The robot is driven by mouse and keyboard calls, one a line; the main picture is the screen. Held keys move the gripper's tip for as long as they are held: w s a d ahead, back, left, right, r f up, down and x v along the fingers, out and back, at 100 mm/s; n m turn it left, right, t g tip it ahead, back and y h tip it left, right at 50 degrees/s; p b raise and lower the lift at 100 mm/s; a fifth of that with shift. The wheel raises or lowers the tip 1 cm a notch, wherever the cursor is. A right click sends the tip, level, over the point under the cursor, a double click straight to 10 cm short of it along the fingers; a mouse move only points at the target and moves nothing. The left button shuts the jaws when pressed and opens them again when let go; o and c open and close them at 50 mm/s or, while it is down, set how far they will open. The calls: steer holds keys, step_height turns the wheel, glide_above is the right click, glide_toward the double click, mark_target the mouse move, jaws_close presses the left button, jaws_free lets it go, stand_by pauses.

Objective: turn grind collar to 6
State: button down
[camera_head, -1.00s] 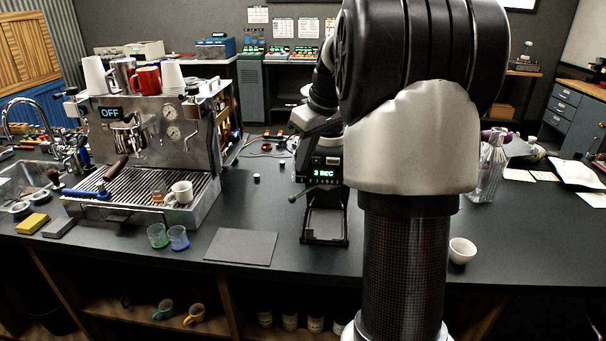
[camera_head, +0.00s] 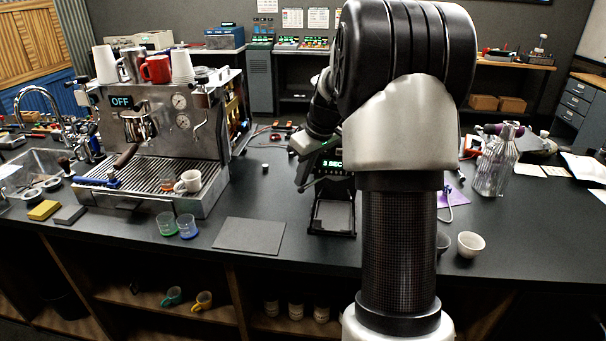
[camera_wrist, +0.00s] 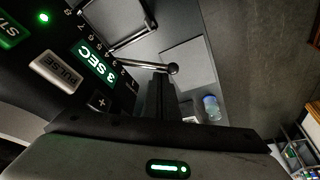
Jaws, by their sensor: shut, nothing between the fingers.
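The black grinder (camera_head: 333,215) stands on the counter in the head view, partly behind my arm, its display reading "3 SEC". In the wrist view, the grinder's face (camera_wrist: 95,62) shows the same display, PULSE and plus buttons and a row of numbers including 3 to 6. A metal collar lever (camera_wrist: 148,65) with a dark ball knob sticks out beside the numbers, its root near 3 and 4. My gripper (camera_wrist: 160,88) is shut and empty, its dark fingertips close beside the lever; whether they touch it I cannot tell. In the head view my gripper is at the grinder's left front, fingertips unclear.
The espresso machine (camera_head: 155,140) stands left, reading "OFF". A grey mat (camera_head: 249,235) and two small glasses (camera_head: 188,227) lie left of the grinder. A white bowl (camera_head: 471,244) and a clear bottle (camera_head: 495,165) are to the right.

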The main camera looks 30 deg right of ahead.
steer(key=shift+s, duration=0.15)
steer(key=s+d+n+g+y+b, duration=0.1)
steer(key=s+d+n+b, duration=0.1)
steer(key=s+d+n, duration=0.4)
steer(key=shift+s+d+y, duration=0.35)
steer(key=shift+s+y, duration=0.05)
steer(key=shift+s, duration=0.55)
stand_by(0.4)
